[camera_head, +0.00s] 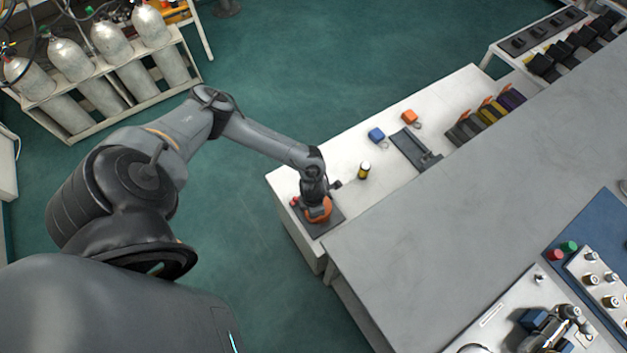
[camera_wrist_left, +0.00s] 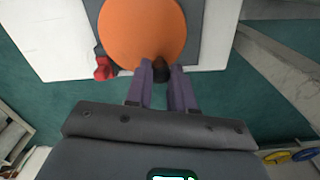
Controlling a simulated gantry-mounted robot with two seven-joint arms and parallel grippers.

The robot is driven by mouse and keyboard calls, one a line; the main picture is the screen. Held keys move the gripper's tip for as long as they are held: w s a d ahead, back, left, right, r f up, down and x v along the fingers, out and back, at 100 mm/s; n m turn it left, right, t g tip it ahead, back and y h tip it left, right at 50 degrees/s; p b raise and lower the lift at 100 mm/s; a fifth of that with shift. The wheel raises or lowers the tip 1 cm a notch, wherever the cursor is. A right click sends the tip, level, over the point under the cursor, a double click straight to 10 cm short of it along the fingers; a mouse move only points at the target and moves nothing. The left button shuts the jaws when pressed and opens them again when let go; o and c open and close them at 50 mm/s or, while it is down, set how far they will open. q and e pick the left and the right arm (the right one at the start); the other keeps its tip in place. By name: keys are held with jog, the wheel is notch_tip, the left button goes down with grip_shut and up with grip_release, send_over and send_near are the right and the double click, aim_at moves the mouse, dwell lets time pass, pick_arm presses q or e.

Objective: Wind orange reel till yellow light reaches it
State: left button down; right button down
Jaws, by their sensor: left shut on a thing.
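The orange reel (camera_head: 316,213) sits on a dark mat at the near left end of the white bench. In the left wrist view it is a large flat orange disc (camera_wrist_left: 140,30) with a dark crank knob (camera_wrist_left: 161,70) near its edge. My left gripper (camera_wrist_left: 161,78) is shut on this knob, between two purple fingers. In the head view my left wrist is over the reel and hides part of it. A small black and yellow cylinder with a pale top (camera_head: 364,170) stands right of the reel; I cannot tell if it is the yellow light. My right gripper is not in view.
A small red item (camera_wrist_left: 104,68) is beside the reel. A blue block (camera_head: 376,135), an orange block (camera_head: 409,117) and a dark tray (camera_head: 412,150) lie farther along the bench. A grey counter (camera_head: 480,170) runs in front. Gas cylinders (camera_head: 75,65) stand at the back left.

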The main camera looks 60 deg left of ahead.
pick_arm(q)
jog(key=shift+a, duration=0.1)
jog(key=c, duration=1)
grip_release()
jog(key=shift+o, duration=0.2)
jog(key=shift+r, duration=0.5)
notch_tip(320, 180, up, 10)
jog(key=p, duration=0.2)
jog(key=shift+f, duration=0.1)
